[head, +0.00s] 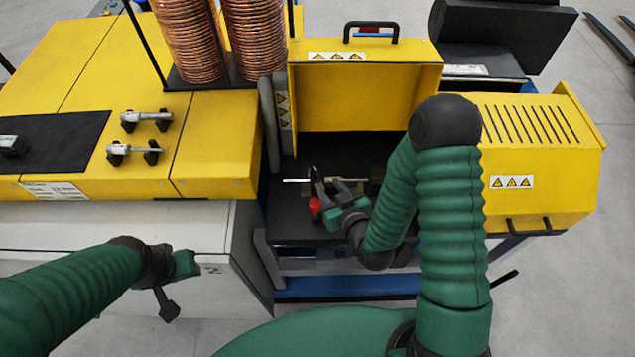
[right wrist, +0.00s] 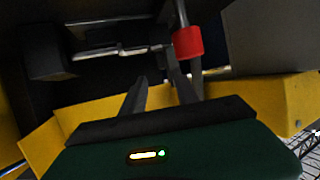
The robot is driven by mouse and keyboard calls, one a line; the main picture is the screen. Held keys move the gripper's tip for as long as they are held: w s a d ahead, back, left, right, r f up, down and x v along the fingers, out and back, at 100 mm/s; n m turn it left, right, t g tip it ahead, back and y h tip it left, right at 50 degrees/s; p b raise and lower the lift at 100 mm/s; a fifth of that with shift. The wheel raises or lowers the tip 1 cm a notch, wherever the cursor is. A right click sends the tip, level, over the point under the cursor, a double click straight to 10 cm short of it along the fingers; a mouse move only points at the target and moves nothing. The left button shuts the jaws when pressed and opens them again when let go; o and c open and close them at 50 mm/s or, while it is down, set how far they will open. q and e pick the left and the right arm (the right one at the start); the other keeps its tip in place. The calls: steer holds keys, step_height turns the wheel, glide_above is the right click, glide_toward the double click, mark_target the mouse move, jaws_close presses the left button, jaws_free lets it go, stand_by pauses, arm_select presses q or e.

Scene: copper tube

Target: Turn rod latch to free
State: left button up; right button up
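A thin silver rod (head: 296,181) lies across the inside of the open yellow compartment. A small red knob or sleeve (head: 315,207) sits near it. In the right wrist view the rod (right wrist: 118,48) runs across the upper left, and the red sleeve (right wrist: 188,42) sits on an upright bar just beyond the right finger. My right gripper (head: 329,184) reaches into the compartment beside the rod. Its two fingers (right wrist: 158,78) stand apart with nothing clearly between them; contact with the rod cannot be told. My left gripper (head: 187,264) is at the lower left, away from the compartment; its fingers are unclear.
The yellow lid (head: 367,95) stands raised behind the compartment. A yellow slotted housing (head: 545,190) is on the right, close to my right arm. Copper coils (head: 187,42) stand at the back left. Metal clamps (head: 146,117) sit on the left yellow surface.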

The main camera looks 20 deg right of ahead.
mark_target(317, 174)
steer(key=x, duration=0.8)
steer(key=shift+a+r+p, duration=0.15)
steer(key=shift+a+p, duration=0.15)
steer(key=shift+p, duration=0.05)
steer(key=shift+w+d+f, duration=0.15)
steer(key=shift+w+f, duration=0.1)
steer(key=shift+w, duration=0.1)
steer(key=shift+s+d, duration=0.1)
steer(key=shift+c, duration=0.3)
steer(key=shift+r, duration=0.1)
jaws_close()
